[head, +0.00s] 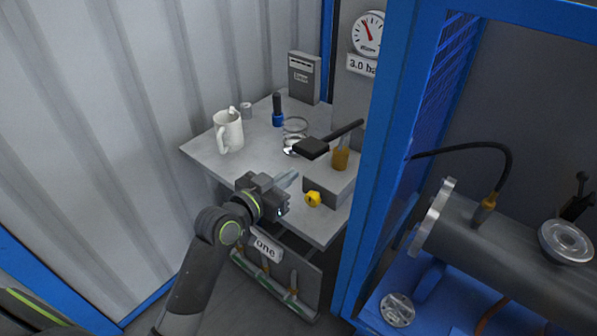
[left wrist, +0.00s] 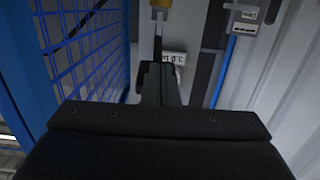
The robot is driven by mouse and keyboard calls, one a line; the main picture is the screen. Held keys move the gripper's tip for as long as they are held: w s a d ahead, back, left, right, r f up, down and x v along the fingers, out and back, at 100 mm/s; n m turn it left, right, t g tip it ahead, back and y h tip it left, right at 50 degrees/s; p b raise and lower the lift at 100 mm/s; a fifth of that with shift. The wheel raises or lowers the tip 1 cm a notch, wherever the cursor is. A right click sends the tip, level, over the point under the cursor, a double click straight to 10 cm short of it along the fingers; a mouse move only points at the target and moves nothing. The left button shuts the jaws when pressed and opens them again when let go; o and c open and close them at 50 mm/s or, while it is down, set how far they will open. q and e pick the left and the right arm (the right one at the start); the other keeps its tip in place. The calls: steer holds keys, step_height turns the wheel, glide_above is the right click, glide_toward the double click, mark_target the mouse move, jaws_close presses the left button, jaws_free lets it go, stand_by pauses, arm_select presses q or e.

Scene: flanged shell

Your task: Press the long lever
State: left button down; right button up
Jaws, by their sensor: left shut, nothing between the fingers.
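The long lever (head: 346,131) is a dark rod with a black block-shaped end, standing out over the right part of the grey table. Its block end hangs above the table top beside a brass-coloured cylinder (head: 341,159). My left gripper (head: 287,180) is shut and empty, in front of and below the lever's block end in the head view. A gap shows between them there. In the left wrist view the dark fingers (left wrist: 160,85) are together. I cannot tell for sure which dark part beyond them is the lever. My right gripper is not in view.
The grey table (head: 203,148) holds a white mug (head: 228,131), a blue-and-black tool (head: 278,110) and glass rings (head: 295,126). A yellow knob (head: 314,199) sits close to my left gripper. A blue frame post (head: 376,150) stands to the right, a gauge (head: 368,33) behind.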

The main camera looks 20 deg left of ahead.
arm_select(q)
steer(key=v, duration=0.5)
steer(key=shift+a+b, duration=0.1)
steer(key=shift+b, duration=0.2)
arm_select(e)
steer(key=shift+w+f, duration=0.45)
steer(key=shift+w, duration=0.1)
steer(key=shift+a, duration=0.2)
